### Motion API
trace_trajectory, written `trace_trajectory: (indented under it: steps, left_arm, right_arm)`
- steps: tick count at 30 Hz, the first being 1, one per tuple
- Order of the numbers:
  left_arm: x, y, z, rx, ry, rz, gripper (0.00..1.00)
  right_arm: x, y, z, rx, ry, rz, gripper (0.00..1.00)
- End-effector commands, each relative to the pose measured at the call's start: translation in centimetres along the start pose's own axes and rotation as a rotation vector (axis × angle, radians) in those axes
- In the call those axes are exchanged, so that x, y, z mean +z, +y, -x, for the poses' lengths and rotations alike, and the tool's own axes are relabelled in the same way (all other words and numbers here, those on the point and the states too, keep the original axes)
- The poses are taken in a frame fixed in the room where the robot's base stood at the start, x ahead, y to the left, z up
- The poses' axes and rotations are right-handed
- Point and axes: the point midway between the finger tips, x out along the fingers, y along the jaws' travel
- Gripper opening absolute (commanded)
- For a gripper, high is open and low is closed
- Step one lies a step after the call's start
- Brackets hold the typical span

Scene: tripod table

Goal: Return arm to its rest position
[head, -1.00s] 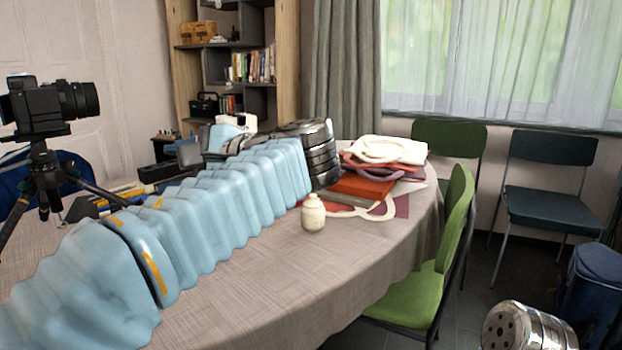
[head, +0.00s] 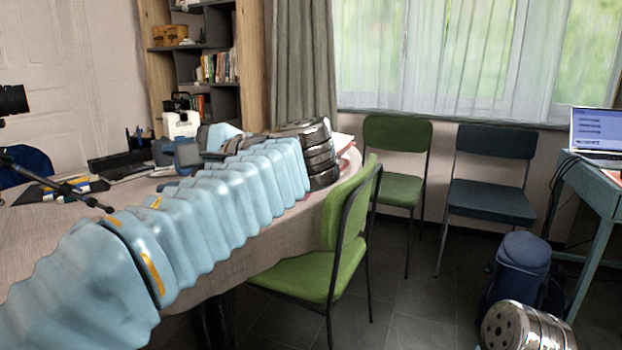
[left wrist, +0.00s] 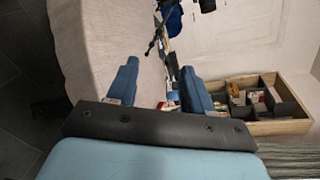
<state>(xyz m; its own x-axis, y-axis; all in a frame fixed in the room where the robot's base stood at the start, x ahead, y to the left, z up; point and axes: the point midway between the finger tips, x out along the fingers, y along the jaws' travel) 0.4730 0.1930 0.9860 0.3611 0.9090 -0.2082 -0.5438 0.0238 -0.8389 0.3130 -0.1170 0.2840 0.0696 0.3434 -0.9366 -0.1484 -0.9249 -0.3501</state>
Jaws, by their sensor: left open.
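My left arm (head: 210,210), pale blue and ribbed, stretches from the lower left over the table (head: 235,272) to a dark metallic wrist. My left gripper (head: 203,146) is beyond it, partly hidden by the arm. In the left wrist view my left gripper (left wrist: 158,70) shows two blue fingers spread apart with nothing held between them. The tabletop edge and floor lie behind them in that view. A metallic part of mine shows at the bottom right of the head view. My right gripper is not in view.
A green chair (head: 305,278) stands close against the table, right of my arm. Another green chair (head: 394,188) and a dark chair (head: 490,212) stand by the window. Dark floor between is free.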

Motion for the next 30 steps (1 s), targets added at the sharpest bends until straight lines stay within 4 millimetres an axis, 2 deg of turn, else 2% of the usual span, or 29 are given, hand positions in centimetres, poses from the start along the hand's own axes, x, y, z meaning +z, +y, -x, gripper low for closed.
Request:
trace_trajectory:
  steps: [2, 11, 16, 20, 23, 26, 29, 30]
  left_arm:
    - [-0.1, 0.1, -0.1, 0.000, 0.001, -0.002, 0.51]
    - [-4.3, 1.7, -1.2, 0.009, 0.066, -0.061, 0.51]
    - [-7.5, 3.4, -2.1, 0.025, 0.122, -0.106, 0.51]
    - [-11.1, 5.7, -3.3, 0.054, 0.184, -0.151, 0.51]
    - [-14.2, 8.2, -4.2, 0.091, 0.243, -0.187, 0.51]
    - [-18.0, 11.9, -5.5, 0.153, 0.318, -0.227, 0.51]
    - [-22.3, 17.4, -7.0, 0.256, 0.413, -0.261, 0.51]
    - [-23.9, 20.1, -7.5, 0.310, 0.452, -0.269, 0.51]
  right_arm:
    - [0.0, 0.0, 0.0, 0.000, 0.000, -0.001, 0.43]
    - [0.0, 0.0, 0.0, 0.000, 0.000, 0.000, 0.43]
    - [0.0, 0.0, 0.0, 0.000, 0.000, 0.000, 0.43]
    - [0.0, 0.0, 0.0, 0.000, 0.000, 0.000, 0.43]
    - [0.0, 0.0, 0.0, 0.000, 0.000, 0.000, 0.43]
    - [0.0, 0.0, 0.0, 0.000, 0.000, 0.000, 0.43]
    - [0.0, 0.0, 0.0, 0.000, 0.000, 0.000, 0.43]
    - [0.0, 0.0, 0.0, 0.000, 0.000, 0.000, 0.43]
